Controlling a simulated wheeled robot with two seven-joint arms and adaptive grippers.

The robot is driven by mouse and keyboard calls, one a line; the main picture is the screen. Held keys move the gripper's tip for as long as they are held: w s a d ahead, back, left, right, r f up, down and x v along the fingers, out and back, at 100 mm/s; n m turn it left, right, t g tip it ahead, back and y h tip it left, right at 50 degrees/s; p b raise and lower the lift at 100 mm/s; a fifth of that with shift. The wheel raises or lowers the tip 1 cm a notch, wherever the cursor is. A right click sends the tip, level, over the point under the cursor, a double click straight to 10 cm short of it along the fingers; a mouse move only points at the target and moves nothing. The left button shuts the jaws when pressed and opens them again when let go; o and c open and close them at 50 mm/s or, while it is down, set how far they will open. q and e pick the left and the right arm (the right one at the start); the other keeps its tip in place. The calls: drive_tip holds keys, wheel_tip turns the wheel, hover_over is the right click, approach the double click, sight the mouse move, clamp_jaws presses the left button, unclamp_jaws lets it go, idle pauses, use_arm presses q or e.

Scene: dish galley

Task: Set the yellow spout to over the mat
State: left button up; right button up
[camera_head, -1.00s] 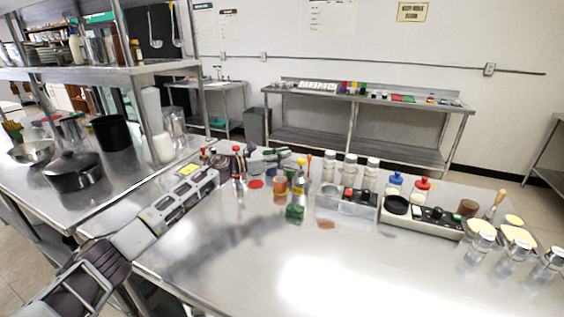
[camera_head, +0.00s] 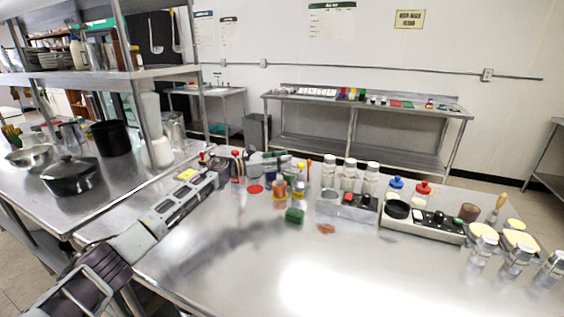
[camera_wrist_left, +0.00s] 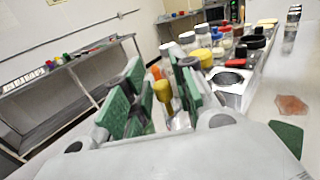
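A yellow spout (camera_wrist_left: 162,91) stands upright between the two green-padded fingers in the left wrist view, with clear space on its left side. My left gripper (camera_wrist_left: 157,84) is open around it. In the head view the left gripper (camera_head: 278,160) reaches over the back of the steel table, among the small bottles, and partly hides them. My right gripper is not in view.
White-capped shakers (camera_head: 349,174) and a long tray of containers (camera_head: 425,225) stand to the right. The table's front middle is clear. A shelf unit stands left.

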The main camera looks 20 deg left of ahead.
use_arm(q)
drive_tip(key=shift+o, duration=0.3)
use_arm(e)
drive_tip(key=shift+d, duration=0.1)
use_arm(q)
drive_tip(key=shift+s+a, duration=0.1)
drive_tip(key=shift+a, duration=0.05)
drive_tip(key=v, duration=1.1)
drive_tip(key=shift+s+a, duration=0.2)
drive_tip(key=shift+a, duration=0.1)
idle(0.5)
wheel_tip(320, 180, up, 21)
drive_tip(key=p, duration=2.1)
drive_tip(key=shift+r, duration=0.15)
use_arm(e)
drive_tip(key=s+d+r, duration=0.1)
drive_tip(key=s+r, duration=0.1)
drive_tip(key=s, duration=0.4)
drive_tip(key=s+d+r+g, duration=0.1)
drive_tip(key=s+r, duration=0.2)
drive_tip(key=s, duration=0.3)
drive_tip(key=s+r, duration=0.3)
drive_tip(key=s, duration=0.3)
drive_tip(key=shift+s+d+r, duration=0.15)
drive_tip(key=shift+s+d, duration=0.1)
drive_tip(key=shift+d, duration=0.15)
